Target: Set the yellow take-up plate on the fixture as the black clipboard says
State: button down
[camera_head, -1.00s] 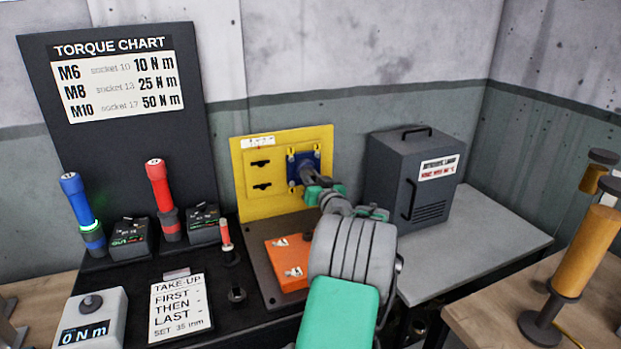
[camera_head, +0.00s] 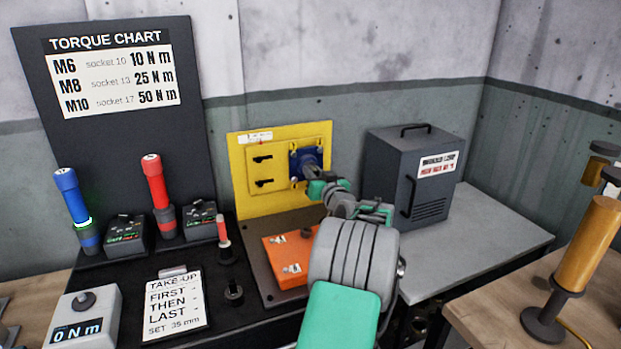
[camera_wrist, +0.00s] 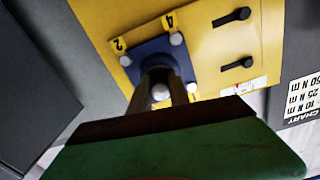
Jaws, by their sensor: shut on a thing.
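The yellow take-up plate (camera_head: 270,180) is upright against the larger yellow panel of the fixture (camera_head: 240,205); whether they touch is unclear. It has two black handles or slots and a blue square (camera_head: 294,170) with pale corner bolts. In the wrist view, labels 2 and 4 mark two bolts beside the blue square (camera_wrist: 145,50). A grey post (camera_wrist: 166,85) sticks out from its middle. My gripper (camera_head: 318,184) is shut on this post; its finger hides the post's near end. The take-up sheet (camera_head: 175,305) reads "TAKE-UP FIRST THEN LAST - SET 35 mm".
An orange box (camera_head: 287,258) sits below the panel. A grey cabinet (camera_head: 410,175) stands close on the right. Red (camera_head: 157,185) and blue (camera_head: 72,200) drivers stand left, with a torque meter (camera_head: 85,318) reading 0 N m. The grey bench right of the cabinet is clear.

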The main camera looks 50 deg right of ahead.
jog(key=c, duration=1.2)
grip_release()
jog(key=shift+c, duration=0.2)
jog(key=b+v, duration=0.1)
jog(key=v, duration=0.6)
jog(key=shift+s+a, duration=0.15)
jog(key=shift+s, duration=0.25)
